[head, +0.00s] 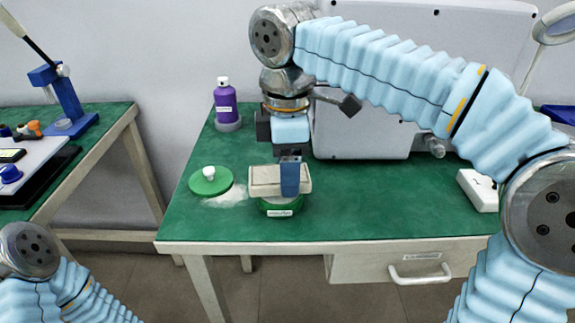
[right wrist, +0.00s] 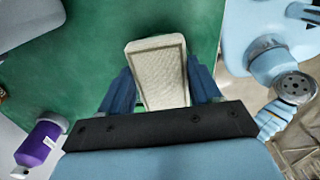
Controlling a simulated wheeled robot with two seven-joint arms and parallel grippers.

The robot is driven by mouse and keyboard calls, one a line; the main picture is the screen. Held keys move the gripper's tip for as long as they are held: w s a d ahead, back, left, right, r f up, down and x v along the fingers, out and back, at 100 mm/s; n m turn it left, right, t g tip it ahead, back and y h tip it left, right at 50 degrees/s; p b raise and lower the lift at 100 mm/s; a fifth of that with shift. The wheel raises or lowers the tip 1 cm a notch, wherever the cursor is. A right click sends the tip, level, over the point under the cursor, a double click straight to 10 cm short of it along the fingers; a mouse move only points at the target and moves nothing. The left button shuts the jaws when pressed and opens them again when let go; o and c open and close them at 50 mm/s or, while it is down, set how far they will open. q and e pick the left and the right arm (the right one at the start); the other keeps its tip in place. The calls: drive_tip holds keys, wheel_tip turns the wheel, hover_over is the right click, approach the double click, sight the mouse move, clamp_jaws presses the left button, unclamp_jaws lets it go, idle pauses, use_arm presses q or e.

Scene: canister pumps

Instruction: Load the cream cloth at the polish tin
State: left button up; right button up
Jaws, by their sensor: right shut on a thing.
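The cream cloth (head: 265,181), a flat pad-like block, is held in my right gripper (head: 290,178), which points down over the green table. In the right wrist view the cloth (right wrist: 157,72) sits between both fingers of the gripper (right wrist: 161,88). The green polish tin (head: 280,208), with a white label, stands directly below the cloth near the table's front edge. The cloth hides the tin's top, and I cannot tell whether they touch. A green lid (head: 210,183) with a white knob lies left of the tin. My left gripper is out of view.
A purple bottle (head: 225,98) stands on a grey base at the back left. A large pale machine (head: 360,136) fills the back. A white box (head: 478,189) sits at the right. A pale smear (head: 232,197) lies beside the lid. The table (head: 390,205) is clear right of the tin.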

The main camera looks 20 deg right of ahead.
drive_tip(key=shift+f+b, duration=0.3)
drive_tip(key=shift+f, duration=0.2)
idle(0.3)
drive_tip(key=shift+f, duration=0.1)
idle(1.2)
drive_tip(key=shift+r+p, duration=1.05)
drive_tip(key=shift+r, duration=2.5)
